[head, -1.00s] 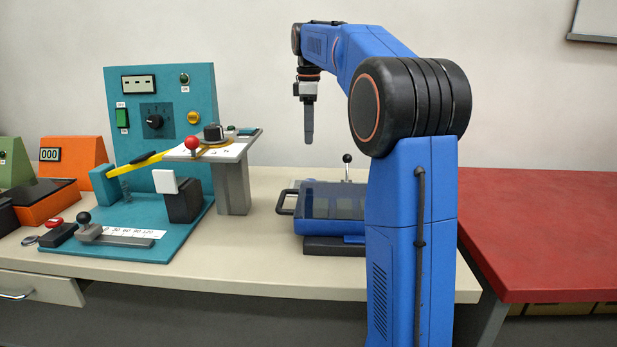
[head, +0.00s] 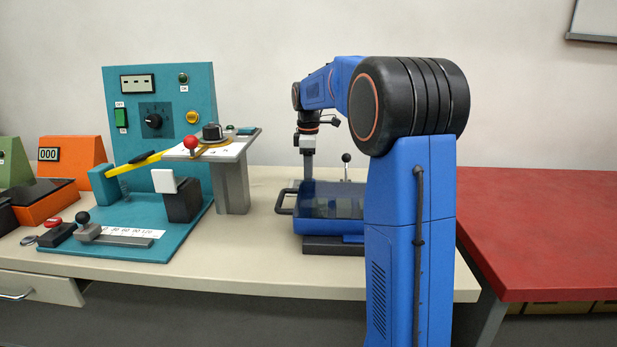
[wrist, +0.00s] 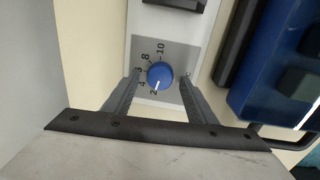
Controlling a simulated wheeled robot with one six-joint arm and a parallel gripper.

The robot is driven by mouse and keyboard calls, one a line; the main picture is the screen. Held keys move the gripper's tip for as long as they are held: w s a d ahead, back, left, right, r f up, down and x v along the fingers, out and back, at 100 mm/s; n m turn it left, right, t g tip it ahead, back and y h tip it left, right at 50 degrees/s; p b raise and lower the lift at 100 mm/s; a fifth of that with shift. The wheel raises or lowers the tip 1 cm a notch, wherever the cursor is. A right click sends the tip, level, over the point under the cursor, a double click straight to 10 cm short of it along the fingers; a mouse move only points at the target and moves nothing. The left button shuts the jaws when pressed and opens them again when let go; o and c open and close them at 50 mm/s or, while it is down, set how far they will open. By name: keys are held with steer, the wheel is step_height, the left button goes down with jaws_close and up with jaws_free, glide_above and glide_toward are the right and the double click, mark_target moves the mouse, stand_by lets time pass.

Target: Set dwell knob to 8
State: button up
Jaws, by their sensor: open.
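A round blue knob (wrist: 160,75) with a white pointer line sits on a grey dial plate (wrist: 180,52) in the wrist view. Printed numbers around it include 2, 4, 8 and 10. The pointer line is toward the 2. My gripper (wrist: 160,78) is open, with one finger on each side of the knob and visible gaps between. In the head view my gripper (head: 308,170) points straight down behind the blue case, and the blue knob is hidden there.
The blue case (head: 330,205) with a dark handle stands in front of my gripper; it also shows at the right of the wrist view (wrist: 280,90). A teal gate panel (head: 200,90) with a black knob (head: 153,121) stands at left. A red bench (head: 540,230) is at right.

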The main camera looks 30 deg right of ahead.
steer(key=shift+f, duration=0.25)
steer(key=c, duration=1.1)
steer(key=shift+o, duration=0.2)
